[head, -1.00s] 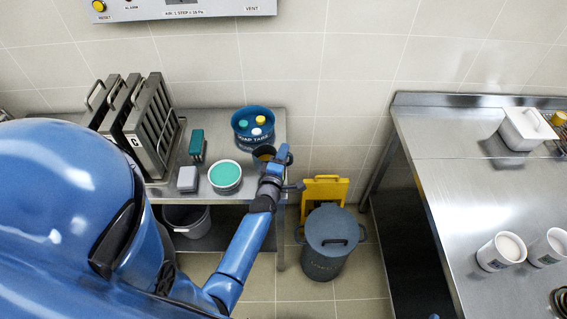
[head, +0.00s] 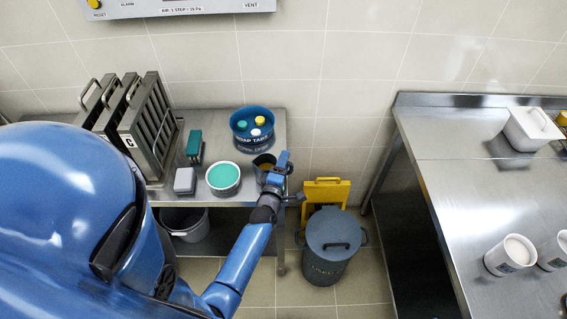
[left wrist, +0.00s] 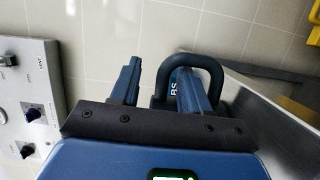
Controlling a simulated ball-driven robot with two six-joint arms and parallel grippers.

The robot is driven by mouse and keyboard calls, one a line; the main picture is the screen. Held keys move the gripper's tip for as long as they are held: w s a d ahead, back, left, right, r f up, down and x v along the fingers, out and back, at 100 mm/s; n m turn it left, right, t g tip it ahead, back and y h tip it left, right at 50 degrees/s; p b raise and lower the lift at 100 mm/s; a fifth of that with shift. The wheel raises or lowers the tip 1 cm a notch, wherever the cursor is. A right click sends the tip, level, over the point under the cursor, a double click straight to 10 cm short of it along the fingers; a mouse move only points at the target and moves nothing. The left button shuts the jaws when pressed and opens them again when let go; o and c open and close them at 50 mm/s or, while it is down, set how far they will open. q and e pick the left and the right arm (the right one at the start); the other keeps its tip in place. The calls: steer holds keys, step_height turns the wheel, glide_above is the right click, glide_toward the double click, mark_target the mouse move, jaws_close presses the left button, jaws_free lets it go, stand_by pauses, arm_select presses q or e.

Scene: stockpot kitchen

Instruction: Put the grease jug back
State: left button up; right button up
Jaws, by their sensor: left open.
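A dark jug (head: 262,164) with brownish contents, seemingly the grease jug, is at the front right corner of the left steel table in the head view. My left gripper (head: 284,160) is right beside it, on its right, and partly hides it. In the left wrist view the left gripper (left wrist: 160,70) is open. A dark looped handle (left wrist: 216,72) shows around the right finger there; I cannot tell whether the finger is through it or in front of it. My right gripper is not in view.
A green-topped bowl (head: 223,179), a tub of coloured tabs (head: 252,141), a grey block (head: 185,181) and filter racks (head: 148,130) crowd the left table. A lidded grey bin (head: 333,262) and yellow sign (head: 326,190) stand right of it. A steel counter (head: 450,190) is farther right.

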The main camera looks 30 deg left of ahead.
arm_select(q)
steer(key=shift+f, duration=0.1)
steer(key=shift+s, duration=0.2)
steer(key=s+d+r+m+h, duration=0.1)
steer(key=s+d+r+m, duration=0.2)
steer(key=s+m, duration=0.4)
steer(key=s+d+r+m+h, duration=0.2)
steer(key=s+m, duration=0.4)
steer(key=s, duration=0.5)
steer(key=s+d+r+m+h+b, duration=0.1)
steer(key=s+d+r+m, duration=0.4)
steer(key=s, duration=0.5)
steer(key=m, duration=0.2)
steer(key=shift+d+m+h, duration=0.2)
steer(key=shift+m+h, duration=0.1)
steer(key=shift+f, duration=0.1)
steer(key=shift+f+b, duration=0.85)
steer(key=shift+b, duration=0.15)
